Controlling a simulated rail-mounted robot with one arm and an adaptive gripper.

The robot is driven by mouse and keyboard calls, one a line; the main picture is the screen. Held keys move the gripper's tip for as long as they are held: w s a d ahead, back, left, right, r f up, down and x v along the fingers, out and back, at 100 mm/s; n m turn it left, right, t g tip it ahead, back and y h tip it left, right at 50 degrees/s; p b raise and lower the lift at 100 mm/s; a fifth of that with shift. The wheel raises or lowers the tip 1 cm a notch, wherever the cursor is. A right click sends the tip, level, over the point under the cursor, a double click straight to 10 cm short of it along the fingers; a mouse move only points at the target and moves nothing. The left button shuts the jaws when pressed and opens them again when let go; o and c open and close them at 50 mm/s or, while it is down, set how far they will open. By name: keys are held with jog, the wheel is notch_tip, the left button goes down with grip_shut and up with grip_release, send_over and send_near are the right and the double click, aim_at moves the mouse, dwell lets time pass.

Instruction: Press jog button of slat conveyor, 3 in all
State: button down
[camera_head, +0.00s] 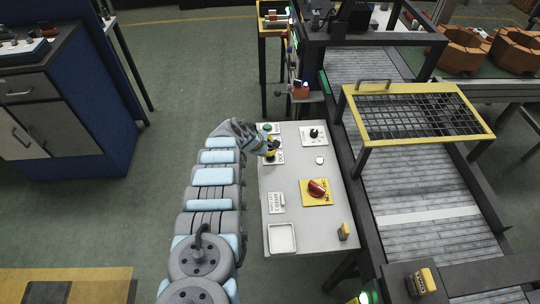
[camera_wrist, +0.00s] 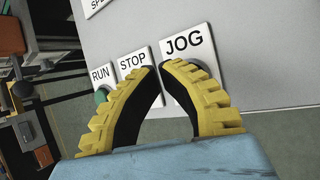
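The white JOG plate (camera_wrist: 188,43) is just past my fingertips in the wrist view. Its button is mostly hidden behind the right finger, so I cannot tell whether it is pressed. My gripper (camera_wrist: 163,69) has yellow-and-black fingers whose tips come together with nothing between them; contact with the plate is unclear. In the head view my gripper (camera_head: 271,150) is over the upper left of the pale control panel (camera_head: 300,222). The slat conveyor (camera_head: 395,180) runs along the panel's right side.
The RUN plate (camera_wrist: 101,75) with a green button and the STOP plate (camera_wrist: 132,64) sit beside JOG. A red rotary switch on a yellow plate (camera_head: 316,200) is lower on the panel. A yellow-framed mesh guard (camera_head: 484,126) stands over the conveyor.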

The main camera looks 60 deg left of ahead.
jog(key=shift+r+p, duration=2.4)
jog(key=shift+r, duration=0.15)
jog(key=shift+f, duration=0.15)
